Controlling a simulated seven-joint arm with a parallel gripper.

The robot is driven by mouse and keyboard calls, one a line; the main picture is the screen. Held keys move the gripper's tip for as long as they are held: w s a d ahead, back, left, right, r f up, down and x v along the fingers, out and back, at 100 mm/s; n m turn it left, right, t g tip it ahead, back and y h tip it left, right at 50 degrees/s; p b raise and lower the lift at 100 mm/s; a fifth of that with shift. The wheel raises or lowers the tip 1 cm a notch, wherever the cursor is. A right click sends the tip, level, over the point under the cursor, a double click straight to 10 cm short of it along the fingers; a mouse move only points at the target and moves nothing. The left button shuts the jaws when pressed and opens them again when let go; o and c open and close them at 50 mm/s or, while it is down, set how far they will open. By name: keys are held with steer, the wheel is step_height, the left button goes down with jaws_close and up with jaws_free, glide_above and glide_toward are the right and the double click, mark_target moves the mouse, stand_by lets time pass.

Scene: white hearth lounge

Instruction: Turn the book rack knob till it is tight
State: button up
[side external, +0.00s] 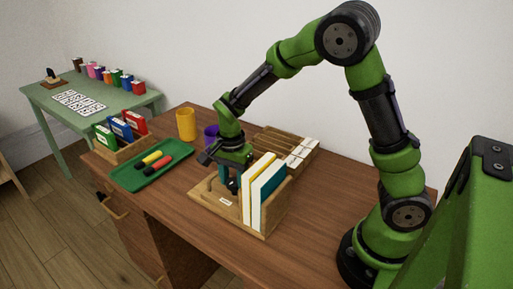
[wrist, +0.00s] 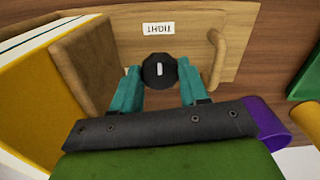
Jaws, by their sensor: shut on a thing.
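The wooden book rack (side external: 213,203) stands on the brown desk and holds a few upright books (side external: 262,194) at its right end. In the wrist view the rack's base (wrist: 198,62) carries a white label reading TIGHT (wrist: 157,29), upside down. The black round knob (wrist: 159,71) has a white mark that runs roughly up and down in the picture, pointing about toward the label. My gripper (wrist: 160,88) has teal fingers on both sides of the knob and is shut on it.
A wooden upright panel (wrist: 90,62) and yellow book (wrist: 35,90) stand close left of the fingers; a wooden post (wrist: 217,58) is close right. A purple cup (side external: 211,137), yellow cup (side external: 186,125) and green tray (side external: 126,178) with markers are nearby on the desk.

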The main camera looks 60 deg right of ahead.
mark_target(233, 180)
steer(key=shift+w+r, duration=0.1)
steer(key=o, duration=1.1)
steer(key=shift+c, duration=0.2)
step_height(233, 180, up, 17)
steer(key=s+a+n+t+y, duration=0.1)
steer(key=s+n+t+y, duration=0.1)
steer(key=s+n+t, duration=0.5)
steer(key=s+r+n, duration=0.1)
steer(key=s+n, duration=0.4)
steer(key=s, duration=0.3)
steer(key=shift+a, duration=0.2)
